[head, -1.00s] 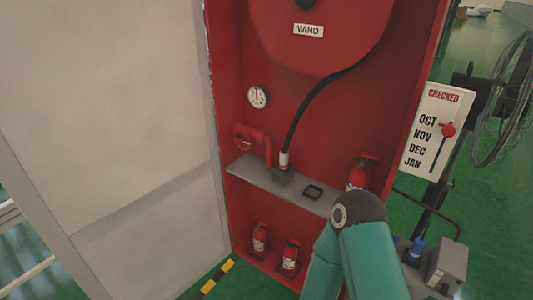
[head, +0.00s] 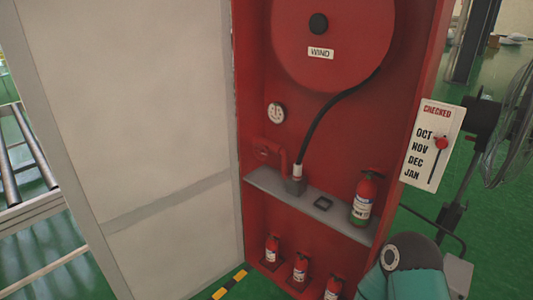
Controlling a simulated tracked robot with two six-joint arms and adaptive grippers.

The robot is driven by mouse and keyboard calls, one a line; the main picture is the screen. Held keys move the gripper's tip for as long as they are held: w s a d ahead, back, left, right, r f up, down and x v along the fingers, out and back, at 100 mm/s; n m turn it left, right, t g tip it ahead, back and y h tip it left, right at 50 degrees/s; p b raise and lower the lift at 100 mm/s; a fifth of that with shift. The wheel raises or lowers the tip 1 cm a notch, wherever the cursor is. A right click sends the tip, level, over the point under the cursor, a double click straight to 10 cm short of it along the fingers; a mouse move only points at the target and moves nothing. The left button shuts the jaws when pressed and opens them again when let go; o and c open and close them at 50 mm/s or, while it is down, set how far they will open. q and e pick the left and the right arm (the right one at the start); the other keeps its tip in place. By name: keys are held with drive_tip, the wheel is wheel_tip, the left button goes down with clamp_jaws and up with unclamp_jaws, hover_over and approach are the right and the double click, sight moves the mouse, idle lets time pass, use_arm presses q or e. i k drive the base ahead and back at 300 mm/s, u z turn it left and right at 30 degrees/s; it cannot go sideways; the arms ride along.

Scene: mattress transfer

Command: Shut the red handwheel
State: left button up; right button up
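The red handwheel (head: 264,149) sits on a red pipe inside the red cabinet (head: 335,170), at the left above the grey shelf (head: 318,210). It is small and red on red, so how far it is turned cannot be told. A black hose (head: 322,118) runs from the reel (head: 338,30) down to a nozzle in a holder on the shelf. A teal link of one of my arms shows at the lower right, apart from the handwheel. Neither gripper is in view.
A fire extinguisher (head: 364,198) stands on the shelf's right end, with several smaller ones below. A white panel (head: 130,120) stands left of the cabinet. A "CHECKED" board (head: 432,144) and a fan (head: 515,125) are at right. Green floor shows at lower left.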

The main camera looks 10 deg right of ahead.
sight(261, 151)
drive_tip(key=i, duration=1)
